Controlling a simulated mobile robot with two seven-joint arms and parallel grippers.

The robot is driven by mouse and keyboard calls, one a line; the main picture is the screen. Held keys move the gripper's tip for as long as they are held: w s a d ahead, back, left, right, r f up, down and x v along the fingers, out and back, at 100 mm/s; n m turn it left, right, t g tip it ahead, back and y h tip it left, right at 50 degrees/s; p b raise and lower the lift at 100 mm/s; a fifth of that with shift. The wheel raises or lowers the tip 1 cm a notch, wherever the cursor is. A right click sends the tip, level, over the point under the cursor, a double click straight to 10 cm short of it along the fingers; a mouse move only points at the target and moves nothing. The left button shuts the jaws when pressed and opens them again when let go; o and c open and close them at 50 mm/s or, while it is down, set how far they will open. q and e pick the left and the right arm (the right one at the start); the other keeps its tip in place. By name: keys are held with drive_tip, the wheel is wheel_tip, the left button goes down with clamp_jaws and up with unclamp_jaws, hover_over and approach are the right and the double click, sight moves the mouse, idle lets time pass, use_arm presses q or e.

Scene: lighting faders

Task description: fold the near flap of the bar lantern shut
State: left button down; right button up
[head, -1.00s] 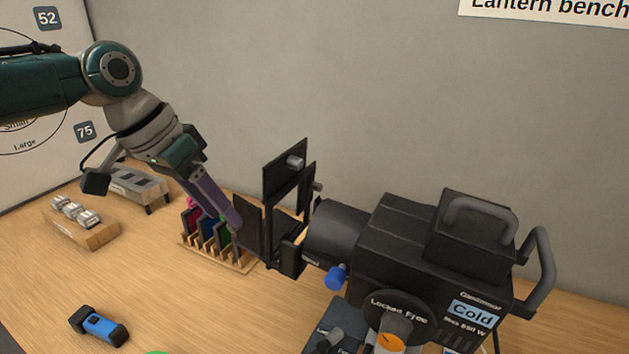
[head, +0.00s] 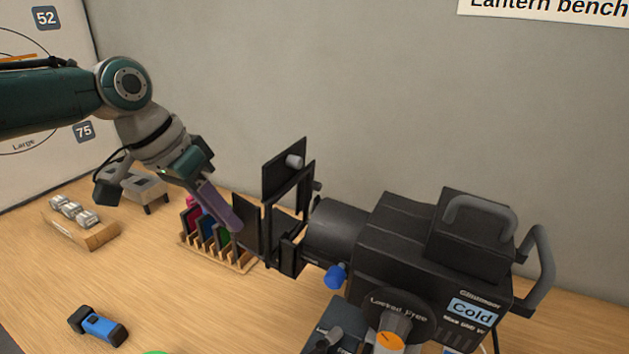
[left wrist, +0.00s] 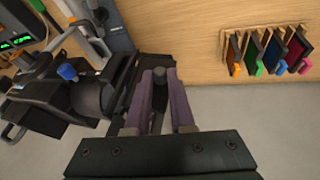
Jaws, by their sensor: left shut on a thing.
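The black bar lantern (head: 390,230) lies with its lens end to the left, and it also shows in the left wrist view (left wrist: 90,98). Its near flap (head: 247,222) is a dark plate standing out from the front frame, open. My left gripper (head: 236,226) has its purple fingers at this flap's outer face. In the left wrist view the fingers (left wrist: 160,78) close around a small dark knob (left wrist: 160,88), apparently the flap's. Another flap (head: 284,172) stands upright at the top of the frame. My right gripper is not in view.
A wooden rack of coloured filters (head: 215,254) stands just behind and left of my fingers. A blue torch (head: 100,325) lies at the front left. A wooden block with metal parts (head: 85,228) is at the left. Bare table lies between them.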

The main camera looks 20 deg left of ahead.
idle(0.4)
use_arm(q)
drive_tip(key=shift+s+d+f+n+g+y+p, duration=0.15)
drive_tip(key=shift+s+d+n+y+p, duration=0.85)
drive_tip(key=shift+n, duration=2.35)
drive_tip(key=shift+s+d+f+n+g+y+p, duration=0.1)
drive_tip(key=shift+d+n+y+p, duration=0.45)
drive_tip(key=shift+d+n+y, duration=2)
drive_tip(key=shift+s+d+f+n+g+y+p, duration=0.15)
drive_tip(key=shift+s+n+y+p, duration=0.5)
drive_tip(key=shift+n, duration=3.55)
drive_tip(key=shift+w, duration=0.1)
